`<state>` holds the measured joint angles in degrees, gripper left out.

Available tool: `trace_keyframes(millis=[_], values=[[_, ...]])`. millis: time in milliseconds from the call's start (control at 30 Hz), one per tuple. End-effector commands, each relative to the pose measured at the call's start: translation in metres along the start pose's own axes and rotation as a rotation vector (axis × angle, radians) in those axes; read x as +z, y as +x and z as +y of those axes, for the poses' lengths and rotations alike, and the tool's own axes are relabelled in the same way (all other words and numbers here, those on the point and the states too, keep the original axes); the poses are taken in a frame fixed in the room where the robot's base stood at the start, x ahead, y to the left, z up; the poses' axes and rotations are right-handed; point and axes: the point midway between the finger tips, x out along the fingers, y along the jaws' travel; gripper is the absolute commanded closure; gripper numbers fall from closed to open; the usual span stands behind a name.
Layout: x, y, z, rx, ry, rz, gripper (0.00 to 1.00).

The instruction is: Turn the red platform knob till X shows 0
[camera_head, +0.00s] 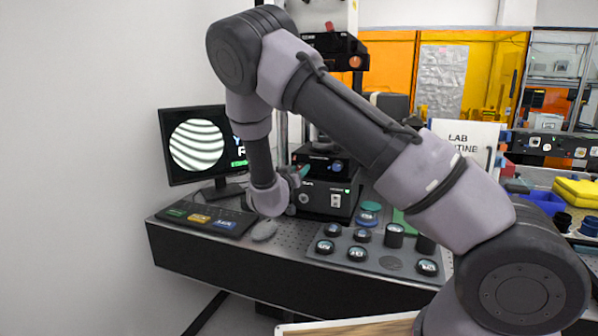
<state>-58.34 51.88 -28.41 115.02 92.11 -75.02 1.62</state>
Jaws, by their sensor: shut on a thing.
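My gripper (303,173) is at the left front of the black platform unit (318,160), with teal at its tip; it is shut, and my wrist and arm hide most of it. The red platform knob is hidden behind the gripper, so its angle cannot be seen. A blue knob (337,167) shows on the platform's front, to the right of the gripper. The monitor (165,147) at the left shows a round patch of curved dark and light fringes. Its text on the right is mostly covered by my arm, and no X value can be read.
A panel with green, yellow and blue buttons (200,218) lies at the bench's left. A grey tray (391,263) with several round optics is at the front right. A grey oval thing (264,231) lies below my wrist. A white sign (466,135) stands behind my arm.

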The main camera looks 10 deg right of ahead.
Motion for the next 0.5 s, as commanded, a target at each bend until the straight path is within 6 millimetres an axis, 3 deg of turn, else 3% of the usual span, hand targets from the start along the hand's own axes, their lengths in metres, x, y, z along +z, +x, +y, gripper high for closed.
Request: trace_keyframes(millis=[300,500], values=[[0.0005,-0.0004,-0.001,0.0,-0.313,0.0,1.0],[0.0008,-0.0002,-0.0008,0.0,-0.365,-0.001,1.0]])
